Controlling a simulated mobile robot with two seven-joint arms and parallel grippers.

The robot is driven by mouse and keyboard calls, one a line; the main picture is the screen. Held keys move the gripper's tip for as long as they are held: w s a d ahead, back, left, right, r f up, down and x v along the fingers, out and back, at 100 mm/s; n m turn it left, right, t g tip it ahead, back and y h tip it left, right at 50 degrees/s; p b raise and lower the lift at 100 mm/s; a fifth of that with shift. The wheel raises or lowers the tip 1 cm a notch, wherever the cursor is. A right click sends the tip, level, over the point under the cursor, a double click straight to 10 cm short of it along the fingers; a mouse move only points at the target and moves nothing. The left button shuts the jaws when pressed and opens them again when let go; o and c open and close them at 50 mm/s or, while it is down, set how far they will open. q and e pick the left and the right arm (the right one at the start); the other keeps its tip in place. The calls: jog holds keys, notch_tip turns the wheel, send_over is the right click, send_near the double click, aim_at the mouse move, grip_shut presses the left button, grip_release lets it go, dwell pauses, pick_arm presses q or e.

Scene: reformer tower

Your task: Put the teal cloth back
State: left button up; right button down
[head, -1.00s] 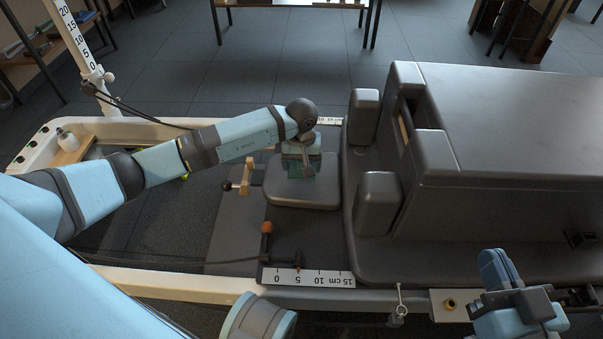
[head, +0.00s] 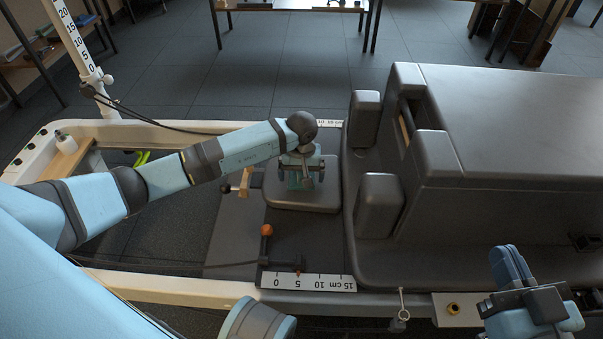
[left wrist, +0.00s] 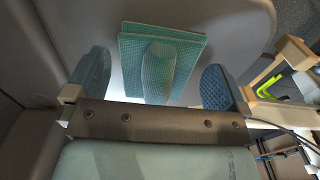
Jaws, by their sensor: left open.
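The teal cloth (left wrist: 185,55) lies flat on the grey pad, with a raised fold in its middle, in the left wrist view. In the head view the cloth (head: 299,184) is mostly hidden under my left gripper (head: 302,176). My left gripper is open above the pad, and in the left wrist view its blue fingers (left wrist: 153,80) are on either side of the fold. I see no contact with the cloth. My right gripper (head: 510,264) is at the lower right, its fingers together with nothing visible between them.
The grey padded block (head: 268,191) is beside two upright shoulder pads (head: 380,205) and a big dark box (head: 510,120). A wooden-handled lever (head: 244,182) is close left of my left gripper. An orange-knobbed lever (head: 267,231) and ruler strip (head: 308,281) are nearer. A bottle (head: 62,139) stands at far left.

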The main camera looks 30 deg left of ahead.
pick_arm(q)
notch_tip(320, 180, up, 5)
jog(key=shift+r+p, duration=0.2)
jog(key=shift+p, duration=0.85)
notch_tip(320, 180, up, 7)
jog(key=p, duration=0.2)
jog(key=shift+f, duration=0.15)
pick_arm(e)
jog(key=s+m, duration=0.1)
jog(key=s+a+f+m+g, duration=0.1)
jog(key=m, duration=0.1)
jog(key=shift+s+a+g+h, duration=0.2)
jog(key=shift+g+h, duration=0.1)
jog(key=shift+h, duration=0.1)
jog(key=shift+w+r, duration=0.1)
